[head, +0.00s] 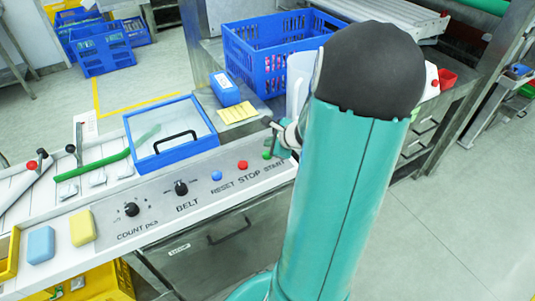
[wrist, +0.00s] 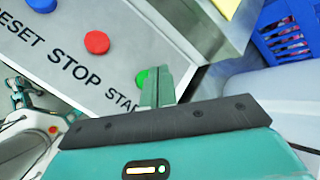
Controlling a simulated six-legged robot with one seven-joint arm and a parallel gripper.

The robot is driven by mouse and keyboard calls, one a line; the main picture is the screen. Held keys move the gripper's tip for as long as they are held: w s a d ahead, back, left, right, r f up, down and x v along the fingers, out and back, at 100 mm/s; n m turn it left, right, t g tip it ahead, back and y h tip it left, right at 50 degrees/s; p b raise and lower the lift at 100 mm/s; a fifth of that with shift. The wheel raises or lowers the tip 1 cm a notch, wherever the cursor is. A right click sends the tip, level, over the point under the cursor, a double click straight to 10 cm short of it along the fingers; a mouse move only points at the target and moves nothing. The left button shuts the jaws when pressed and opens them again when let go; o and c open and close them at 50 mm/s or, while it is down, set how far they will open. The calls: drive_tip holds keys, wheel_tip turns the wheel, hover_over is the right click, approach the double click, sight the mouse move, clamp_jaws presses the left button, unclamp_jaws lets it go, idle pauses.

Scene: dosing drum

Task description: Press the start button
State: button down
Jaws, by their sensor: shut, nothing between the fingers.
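The green start button (wrist: 140,79) sits above the word START on the grey control panel, and it is partly covered by my gripper in the wrist view. In the head view the start button (head: 267,155) is a small green spot at the panel's right end. My gripper (wrist: 157,72) is shut and empty, its green fingers together with their tips just right of the button. In the head view my gripper (head: 271,148) is over the panel's right end, partly hidden by my arm. I cannot tell whether the fingertips touch the button.
The red stop button (head: 242,165) and blue reset button (head: 216,175) are to the left of start. Black knobs labelled BELT (head: 181,187) and COUNT (head: 131,209) lie further left. A blue-framed lid (head: 168,157) and a blue crate (head: 232,58) are behind the panel.

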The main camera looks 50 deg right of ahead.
sight(267, 154)
drive_tip(key=shift+f, duration=1)
drive_tip(key=shift+f, duration=0.15)
idle(1.2)
drive_tip(key=shift+f, duration=0.25)
